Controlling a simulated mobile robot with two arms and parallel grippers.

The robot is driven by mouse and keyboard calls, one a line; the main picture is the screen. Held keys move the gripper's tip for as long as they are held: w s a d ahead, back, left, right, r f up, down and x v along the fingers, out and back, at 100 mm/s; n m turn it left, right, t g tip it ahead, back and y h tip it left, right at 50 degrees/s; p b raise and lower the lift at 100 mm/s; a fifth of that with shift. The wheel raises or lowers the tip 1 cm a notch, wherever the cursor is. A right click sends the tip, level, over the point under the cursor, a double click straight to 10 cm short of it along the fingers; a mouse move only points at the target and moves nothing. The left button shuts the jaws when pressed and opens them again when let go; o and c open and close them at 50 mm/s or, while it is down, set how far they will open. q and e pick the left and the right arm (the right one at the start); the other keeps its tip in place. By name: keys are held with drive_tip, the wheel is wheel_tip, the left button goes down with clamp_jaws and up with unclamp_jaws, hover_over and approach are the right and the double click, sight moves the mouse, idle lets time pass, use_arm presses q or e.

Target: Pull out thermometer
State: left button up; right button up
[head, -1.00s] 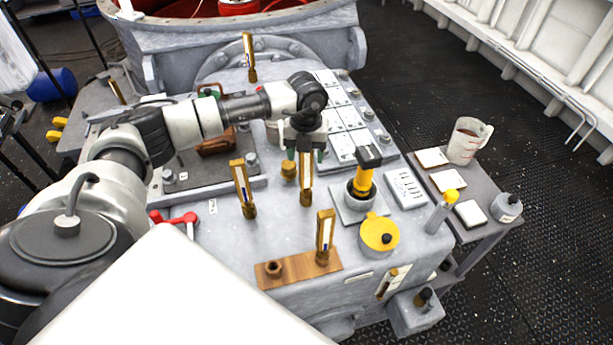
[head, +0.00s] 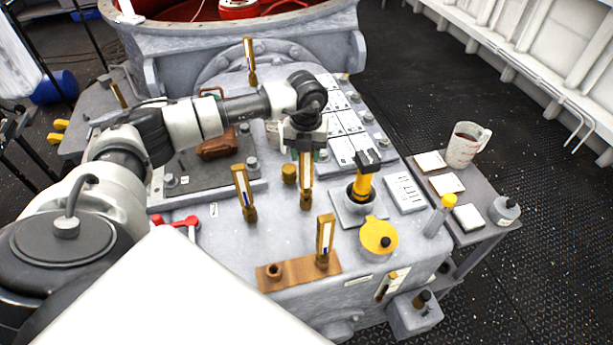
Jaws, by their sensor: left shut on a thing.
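My left gripper (head: 305,148) points down over the middle of the grey machine top and is shut on the upper end of a brass thermometer (head: 306,184). That thermometer stands upright, and its lower end shows at the grey surface; I cannot tell whether it is still seated. Another brass thermometer (head: 243,188) stands to its left, and one (head: 250,62) at the back. A further thermometer (head: 325,238) stands in a wooden block (head: 300,268) at the front, beside an empty-looking round socket (head: 273,270). My right gripper is not in view.
A brass cap (head: 289,173) sits close left of the held thermometer. A yellow-and-black handled part (head: 363,182) and a yellow lid (head: 378,237) stand to the right. A red valve handle (head: 180,221) is at left. A side table (head: 470,238) carries a mug (head: 466,145).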

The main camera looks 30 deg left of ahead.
use_arm(q)
drive_tip(key=shift+r+p, duration=1.6)
drive_tip(key=shift+r, duration=0.95)
